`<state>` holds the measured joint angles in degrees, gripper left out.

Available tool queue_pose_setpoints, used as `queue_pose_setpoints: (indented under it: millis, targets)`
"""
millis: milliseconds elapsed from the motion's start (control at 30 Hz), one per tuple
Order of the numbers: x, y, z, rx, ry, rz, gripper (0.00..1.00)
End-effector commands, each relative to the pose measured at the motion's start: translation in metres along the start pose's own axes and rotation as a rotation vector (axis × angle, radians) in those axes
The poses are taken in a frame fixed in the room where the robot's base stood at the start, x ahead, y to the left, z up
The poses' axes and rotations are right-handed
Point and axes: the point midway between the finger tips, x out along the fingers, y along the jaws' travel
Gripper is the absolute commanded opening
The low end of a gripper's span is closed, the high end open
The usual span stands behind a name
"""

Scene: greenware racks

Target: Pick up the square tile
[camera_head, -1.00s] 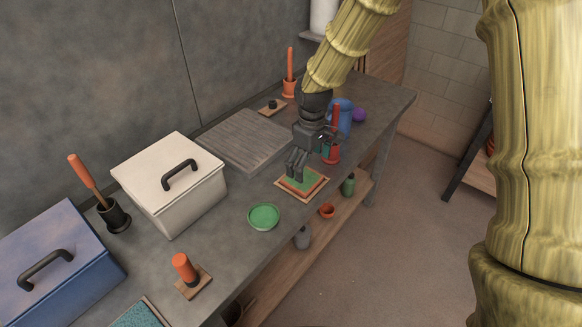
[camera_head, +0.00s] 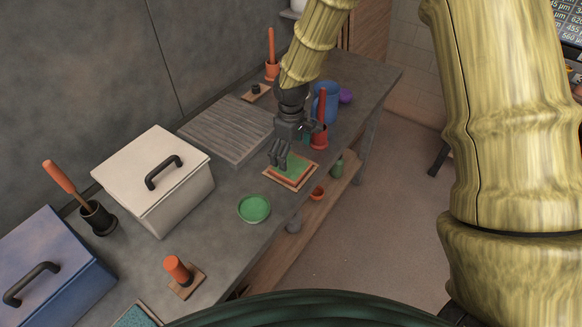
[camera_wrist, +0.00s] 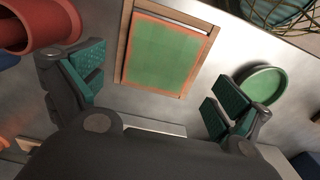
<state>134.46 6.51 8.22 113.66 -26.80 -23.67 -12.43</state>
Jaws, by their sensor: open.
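The square tile (camera_head: 298,166) is green on top with an orange-brown edge. It lies flat in a shallow wooden frame (camera_head: 289,184) near the bench's front edge. In the wrist view the tile (camera_wrist: 163,53) shows whole inside the frame (camera_wrist: 123,48). My gripper (camera_head: 279,154) is over the tile's left side in the head view and hides part of it. In the wrist view its fingers (camera_wrist: 157,92) are spread wide with nothing between them, and the tile lies beyond them. I cannot tell the exact height of the fingertips above it.
A round green dish (camera_head: 254,208) stands beside the frame, also seen in the wrist view (camera_wrist: 264,85). A red cup (camera_head: 319,137) and blue jug (camera_head: 325,103) stand close behind my gripper. A grooved grey slab (camera_head: 228,131) and white lidded box (camera_head: 156,180) are to the left.

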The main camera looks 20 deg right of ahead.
Motion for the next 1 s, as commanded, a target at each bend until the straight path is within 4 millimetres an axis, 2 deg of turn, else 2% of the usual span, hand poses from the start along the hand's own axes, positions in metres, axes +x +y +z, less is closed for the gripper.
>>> queue_pose_setpoints:
  millis: [500, 867, 1000]
  targets:
    - [0.044, -0.001, 0.002, 0.002, -0.001, 0.000, 1.00]
    - [0.050, -0.001, 0.002, 0.002, 0.000, 0.000, 1.00]
    - [0.050, -0.001, 0.002, 0.002, 0.000, 0.000, 0.78]
